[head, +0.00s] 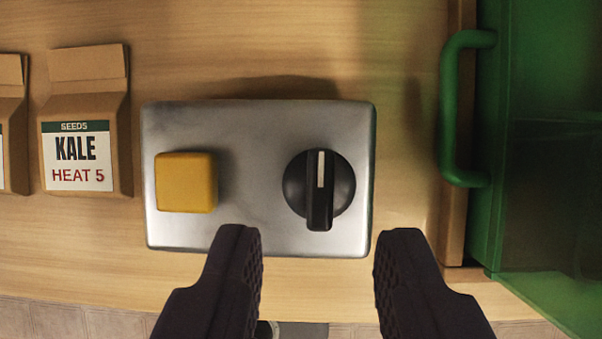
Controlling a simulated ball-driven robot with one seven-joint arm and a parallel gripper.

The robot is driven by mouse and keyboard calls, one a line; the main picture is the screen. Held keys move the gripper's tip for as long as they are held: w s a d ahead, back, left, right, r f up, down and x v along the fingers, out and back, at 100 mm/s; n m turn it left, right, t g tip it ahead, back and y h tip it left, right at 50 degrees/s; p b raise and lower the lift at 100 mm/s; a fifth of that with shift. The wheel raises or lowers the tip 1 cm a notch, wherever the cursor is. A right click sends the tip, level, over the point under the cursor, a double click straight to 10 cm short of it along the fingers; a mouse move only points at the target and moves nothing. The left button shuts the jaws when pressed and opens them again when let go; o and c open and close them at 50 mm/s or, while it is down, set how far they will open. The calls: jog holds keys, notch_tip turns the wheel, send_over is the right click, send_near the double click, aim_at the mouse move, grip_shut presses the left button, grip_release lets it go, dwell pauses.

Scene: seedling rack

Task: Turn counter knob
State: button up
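The counter knob (334,185) is a round black dial with a raised grip bar and a white pointer line. It sits on the right part of a silver metal control panel (258,135). The grip bar is about vertical in the picture, with the white line at its upper end. A square yellow button (186,182) is on the left part of the panel. My gripper (317,240) is open and empty, its two dark fingers apart at the lower edge of the panel. The knob lies just above the gap between the fingertips, and no contact with it shows.
A green box (545,80) with a green handle (450,110) is on the right. Bare wooden counter (250,50) lies above the panel.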

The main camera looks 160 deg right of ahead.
aim_at(320, 203)
jog(key=shift+b+x, duration=0.3)
jog(key=shift+x, duration=1.6)
jog(key=shift+w, duration=0.1)
grip_shut()
